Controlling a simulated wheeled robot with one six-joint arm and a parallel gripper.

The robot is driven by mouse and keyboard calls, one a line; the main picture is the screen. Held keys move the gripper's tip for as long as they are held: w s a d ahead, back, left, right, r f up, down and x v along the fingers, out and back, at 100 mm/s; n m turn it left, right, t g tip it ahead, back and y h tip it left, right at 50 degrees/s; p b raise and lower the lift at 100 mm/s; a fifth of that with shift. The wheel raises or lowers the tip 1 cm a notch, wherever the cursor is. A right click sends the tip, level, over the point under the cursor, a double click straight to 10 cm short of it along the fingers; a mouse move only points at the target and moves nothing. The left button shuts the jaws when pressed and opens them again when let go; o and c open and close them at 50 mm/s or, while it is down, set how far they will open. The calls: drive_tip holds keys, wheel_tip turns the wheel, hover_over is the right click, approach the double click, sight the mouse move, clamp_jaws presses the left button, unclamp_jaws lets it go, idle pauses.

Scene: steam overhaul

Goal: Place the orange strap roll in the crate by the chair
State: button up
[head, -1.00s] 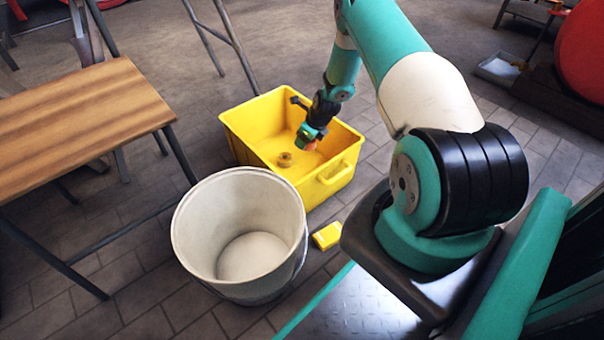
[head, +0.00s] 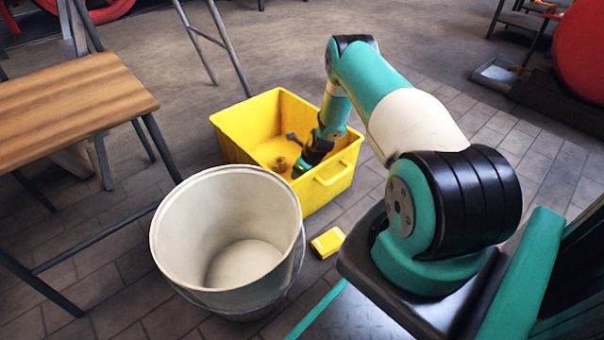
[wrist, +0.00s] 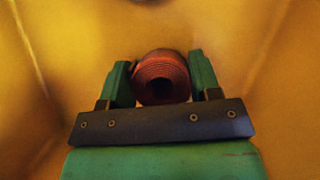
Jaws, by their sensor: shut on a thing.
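The orange strap roll (wrist: 162,77) is between the two green fingers of my gripper (wrist: 162,84) in the wrist view, with its spiral end facing the camera. My gripper is shut on it. The yellow crate (head: 232,148) stands on the floor beside the wooden-topped seat or bench. The wrist view shows yellow crate walls on both sides of the fingers. I cannot tell whether the roll touches the crate floor.
A white bucket (head: 177,222) stands in front of the crate. A yellow box (head: 328,242) lies on the floor to the bucket's right. The wooden top (head: 70,105) is at the left.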

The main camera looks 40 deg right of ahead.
drive_tip(key=shift+f, duration=0.15)
drive_tip(key=o, duration=1)
